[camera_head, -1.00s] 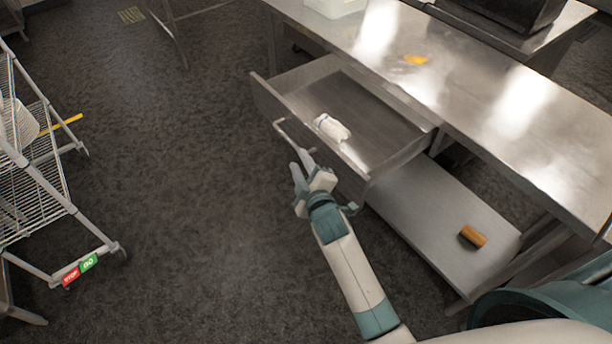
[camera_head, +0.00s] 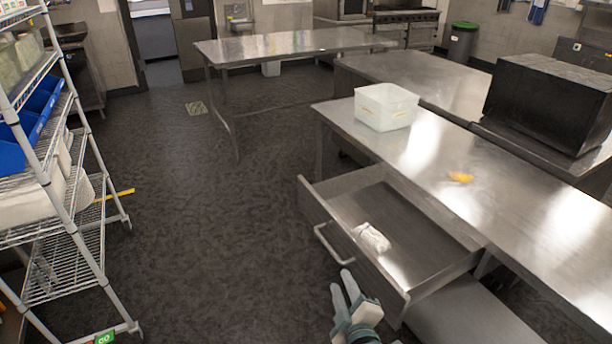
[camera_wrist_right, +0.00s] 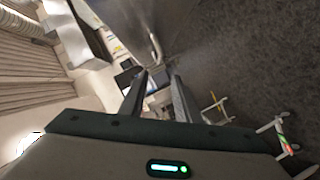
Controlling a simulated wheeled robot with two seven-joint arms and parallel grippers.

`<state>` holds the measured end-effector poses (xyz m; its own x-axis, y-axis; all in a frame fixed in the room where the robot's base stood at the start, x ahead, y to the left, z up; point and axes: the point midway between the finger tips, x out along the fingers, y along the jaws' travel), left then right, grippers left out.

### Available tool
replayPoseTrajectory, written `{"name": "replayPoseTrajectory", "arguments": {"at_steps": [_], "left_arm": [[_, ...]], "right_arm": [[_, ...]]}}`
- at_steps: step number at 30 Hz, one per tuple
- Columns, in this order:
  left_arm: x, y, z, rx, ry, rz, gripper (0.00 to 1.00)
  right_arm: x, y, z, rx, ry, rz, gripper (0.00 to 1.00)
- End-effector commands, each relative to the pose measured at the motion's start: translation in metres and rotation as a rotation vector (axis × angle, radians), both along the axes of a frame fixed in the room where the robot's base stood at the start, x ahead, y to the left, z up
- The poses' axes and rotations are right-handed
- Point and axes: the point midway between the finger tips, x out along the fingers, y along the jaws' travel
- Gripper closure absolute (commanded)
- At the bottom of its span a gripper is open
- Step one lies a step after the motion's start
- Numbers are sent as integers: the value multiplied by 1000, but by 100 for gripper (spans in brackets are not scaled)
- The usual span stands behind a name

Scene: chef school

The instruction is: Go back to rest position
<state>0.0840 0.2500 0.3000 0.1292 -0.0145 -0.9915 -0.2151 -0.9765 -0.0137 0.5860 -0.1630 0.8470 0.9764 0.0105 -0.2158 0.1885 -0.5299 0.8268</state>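My right gripper (camera_head: 342,281) is at the bottom of the head view, just in front of and below the handle of an open drawer (camera_head: 327,207). It appears apart from the handle. In the right wrist view, its two fingers (camera_wrist_right: 161,76) stand apart with nothing between them, so it is open and empty. My left gripper is in neither current view.
A white item (camera_head: 372,238) lies in the drawer of the steel table (camera_head: 540,215). A white bin (camera_head: 386,106), an orange item (camera_head: 460,177) and a black box (camera_head: 548,103) stand around the tabletops. A wire shelf (camera_head: 75,240) is at left; the floor between is clear.

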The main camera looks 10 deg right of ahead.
Motion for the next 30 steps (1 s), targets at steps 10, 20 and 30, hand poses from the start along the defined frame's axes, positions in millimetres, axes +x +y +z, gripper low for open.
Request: {"name": "replayPoseTrajectory", "arguments": {"at_steps": [10, 20, 30], "left_arm": [[-2, 0, 0, 1, 3, 1, 34], [-2, 0, 0, 1, 3, 1, 34], [-1, 0, 0, 0, 2, 2, 34]], "right_arm": [[-9, 5, -64, 57, 104, 7, 71], [-75, 8, -243, 230, 414, -34, 71], [-212, -14, -409, 402, 745, -186, 71]]}}
